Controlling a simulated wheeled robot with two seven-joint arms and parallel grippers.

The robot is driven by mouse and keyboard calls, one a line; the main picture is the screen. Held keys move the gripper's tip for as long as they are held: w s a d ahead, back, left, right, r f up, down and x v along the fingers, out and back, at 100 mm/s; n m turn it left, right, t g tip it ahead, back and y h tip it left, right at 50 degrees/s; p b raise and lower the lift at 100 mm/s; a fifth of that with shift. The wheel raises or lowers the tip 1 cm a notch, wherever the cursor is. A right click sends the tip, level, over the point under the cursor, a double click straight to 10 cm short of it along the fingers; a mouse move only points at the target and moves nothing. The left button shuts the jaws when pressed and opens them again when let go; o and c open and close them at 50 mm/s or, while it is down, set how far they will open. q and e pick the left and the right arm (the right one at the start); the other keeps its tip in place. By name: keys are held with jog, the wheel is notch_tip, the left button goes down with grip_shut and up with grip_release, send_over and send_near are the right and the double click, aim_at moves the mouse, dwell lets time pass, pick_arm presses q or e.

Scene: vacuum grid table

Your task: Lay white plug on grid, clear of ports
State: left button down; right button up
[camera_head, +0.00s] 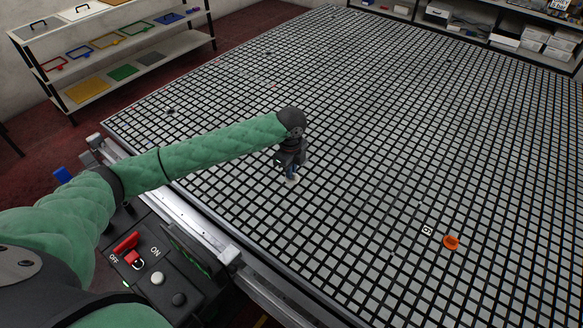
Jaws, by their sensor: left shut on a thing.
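My left gripper (291,171) points down over the grid table (400,130), near its front left part. It is shut on the white plug (292,179), a small pale piece that shows at the fingertips. The fingers hide most of the plug. I cannot tell whether the plug touches the grid. My right gripper is not in view.
A small white marked tag (427,230) lies left of the orange piece. A control box with a red switch (126,243) stands by the table's metal front rail (190,222). Shelves (120,60) stand behind. Several small dark spots dot the far grid; much of the grid is bare.

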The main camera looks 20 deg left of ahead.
pick_arm(q)
jog(key=shift+w+f, duration=0.1)
jog(key=shift+w, duration=0.2)
jog(key=shift+p, duration=0.45)
jog(key=shift+s+f, duration=0.25)
jog(key=shift+f, duration=0.15)
jog(key=f+b, duration=0.1)
jog(key=f, duration=0.2)
jog(key=shift+w+f, duration=0.2)
jog(key=shift+s+f+b, duration=0.1)
jog(key=shift+f+b, duration=0.4)
jog(key=shift+f, duration=1.2)
jog(key=shift+r+p, duration=0.1)
jog(key=shift+p, duration=0.25)
